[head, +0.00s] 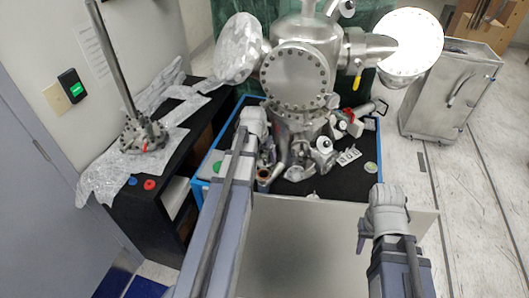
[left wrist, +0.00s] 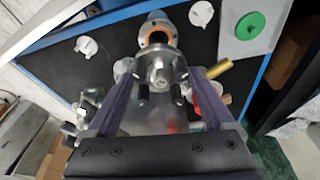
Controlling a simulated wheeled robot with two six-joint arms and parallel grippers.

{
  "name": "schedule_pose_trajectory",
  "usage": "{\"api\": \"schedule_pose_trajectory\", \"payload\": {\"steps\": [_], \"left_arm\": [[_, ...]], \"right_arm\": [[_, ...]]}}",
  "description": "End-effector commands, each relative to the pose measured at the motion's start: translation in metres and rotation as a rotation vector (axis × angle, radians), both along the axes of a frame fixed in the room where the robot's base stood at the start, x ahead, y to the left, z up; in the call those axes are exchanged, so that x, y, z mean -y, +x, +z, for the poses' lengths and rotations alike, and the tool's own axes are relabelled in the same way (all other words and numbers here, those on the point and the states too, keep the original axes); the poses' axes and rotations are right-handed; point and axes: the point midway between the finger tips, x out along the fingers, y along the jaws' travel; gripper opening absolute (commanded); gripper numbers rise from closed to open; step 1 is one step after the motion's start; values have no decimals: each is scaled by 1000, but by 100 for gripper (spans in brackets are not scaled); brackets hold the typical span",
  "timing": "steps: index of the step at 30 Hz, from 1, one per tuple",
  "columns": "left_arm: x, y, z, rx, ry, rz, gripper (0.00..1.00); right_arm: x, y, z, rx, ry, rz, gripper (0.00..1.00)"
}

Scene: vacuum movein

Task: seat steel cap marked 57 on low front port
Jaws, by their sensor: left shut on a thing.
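My left gripper (left wrist: 160,84) is shut on a round steel cap (left wrist: 157,68), seen between its two fingers in the left wrist view. I cannot read a number on the cap. Just beyond the cap is an open port (left wrist: 157,36) with a copper-coloured ring. A gap between them cannot be judged. In the head view the port (head: 263,176) opens low at the front of the steel chamber (head: 296,75). My left wrist hides the left fingertips there. My right gripper (head: 386,205) is right of the mat, away from the port; its fingers are not clear.
Several fittings and small caps lie on the black mat (head: 340,183) inside the blue-edged cart. A green disc (left wrist: 249,25) lies on a grey patch near the port. A black shelf (head: 165,195) stands at left and a steel cabinet (head: 450,95) at right.

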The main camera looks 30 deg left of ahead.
Motion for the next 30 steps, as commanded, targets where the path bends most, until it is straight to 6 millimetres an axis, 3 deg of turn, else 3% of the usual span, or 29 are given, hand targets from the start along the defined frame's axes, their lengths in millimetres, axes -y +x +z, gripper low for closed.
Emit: {"api": "schedule_pose_trajectory", "payload": {"steps": [21, 30], "left_arm": [[0, 0, -54, 1, 0, 0, 24], [0, 1, -62, 1, 0, 0, 24]], "right_arm": [[0, 0, -54, 0, 0, -1, 39], [0, 0, -62, 0, 0, -1, 39]]}}
